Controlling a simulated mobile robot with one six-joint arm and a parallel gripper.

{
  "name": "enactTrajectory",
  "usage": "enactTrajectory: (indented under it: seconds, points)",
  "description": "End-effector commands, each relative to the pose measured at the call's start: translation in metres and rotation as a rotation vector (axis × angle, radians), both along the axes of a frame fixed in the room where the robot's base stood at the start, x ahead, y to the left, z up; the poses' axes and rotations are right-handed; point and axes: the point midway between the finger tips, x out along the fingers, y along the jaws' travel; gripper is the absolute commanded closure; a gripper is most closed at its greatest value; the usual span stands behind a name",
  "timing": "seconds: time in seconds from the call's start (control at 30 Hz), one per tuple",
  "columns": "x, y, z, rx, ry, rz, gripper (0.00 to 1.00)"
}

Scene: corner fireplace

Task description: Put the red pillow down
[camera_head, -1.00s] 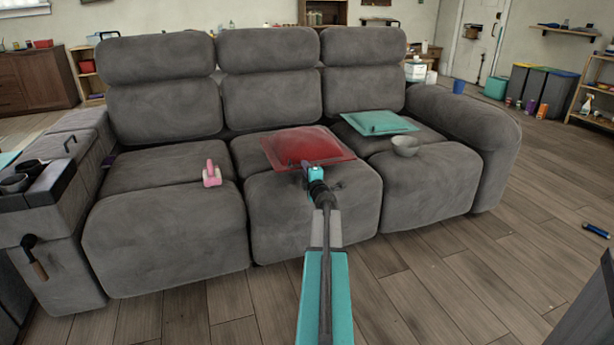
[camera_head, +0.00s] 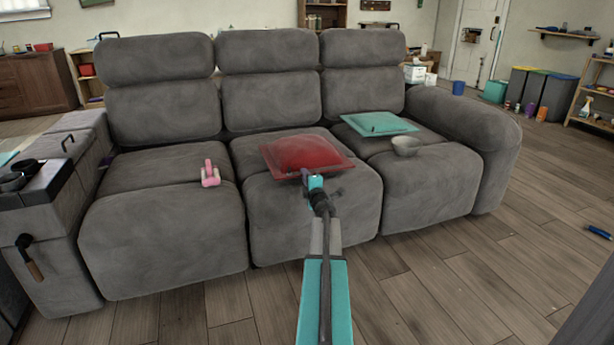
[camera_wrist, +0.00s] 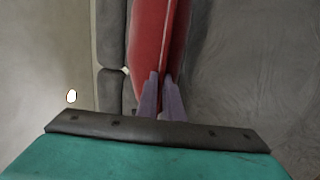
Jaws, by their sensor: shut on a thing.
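The red pillow (camera_head: 305,152) is at the middle seat of the grey sofa (camera_head: 165,240) in the head view. My gripper (camera_head: 312,182) is at the pillow's front edge. In the wrist view, the two purple-grey fingers (camera_wrist: 162,97) are closed on the edge of the red pillow (camera_wrist: 154,40), which runs upward from them. I cannot tell whether the pillow's underside rests on the seat or hangs slightly above it.
A teal pillow (camera_head: 379,123) and a grey bowl (camera_head: 406,146) are on the right seat. A pink object (camera_head: 210,174) is on the left seat. The sofa's right armrest (camera_head: 465,118) rises beyond the bowl. Wooden floor (camera_head: 450,270) in front is clear.

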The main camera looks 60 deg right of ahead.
Motion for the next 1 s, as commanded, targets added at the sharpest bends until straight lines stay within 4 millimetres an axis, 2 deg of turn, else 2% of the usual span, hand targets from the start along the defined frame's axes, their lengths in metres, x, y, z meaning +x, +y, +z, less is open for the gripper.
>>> enactTrajectory:
  seconds: [0.07,0.1,0.2,0.63,1.0]
  points:
    - [0.000,0.000,-0.002,-0.001,-0.001,0.001,1.00]
    - [0.000,0.000,-0.002,0.000,0.000,0.000,0.90]
    - [0.000,0.000,-0.002,0.000,0.000,0.000,0.74]
    - [0.000,0.001,0.002,0.000,0.000,0.001,0.74]
    - [-0.021,0.019,0.002,0.001,-0.001,0.000,0.74]
